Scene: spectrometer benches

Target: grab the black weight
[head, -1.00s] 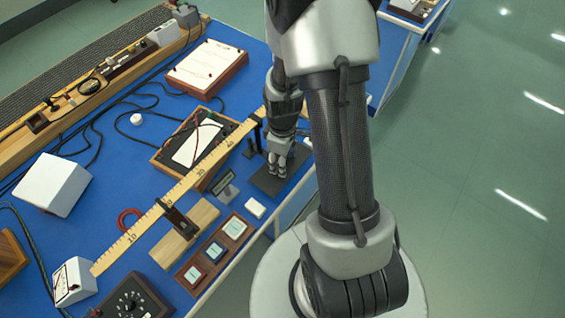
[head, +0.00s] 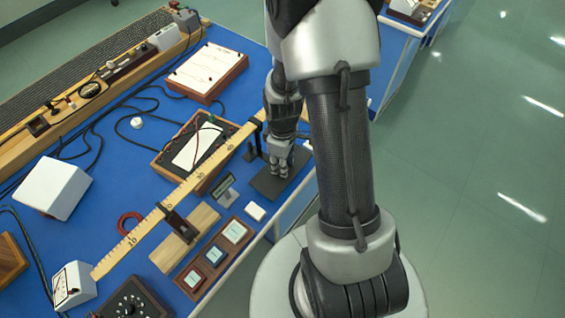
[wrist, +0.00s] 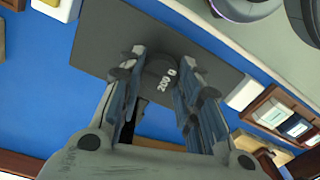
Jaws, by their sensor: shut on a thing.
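The black weight (wrist: 161,70), marked 200 g, is between the two fingers of my gripper (wrist: 157,76) in the wrist view. My gripper is shut on it, with a finger on each side. In the head view my gripper (head: 277,170) points down at the dark flat plate (head: 263,188) near the bench's right edge. The weight cannot be made out there, hidden by the fingers. The plate also shows behind the weight in the wrist view (wrist: 100,40). I cannot tell whether the weight touches the plate.
A long yellow ruler (head: 190,184) on a stand runs close to the left of my gripper. A small white block (head: 255,211) and a wooden tray of labelled blocks (head: 214,255) lie nearer. An open box with a white panel (head: 195,147) is farther left.

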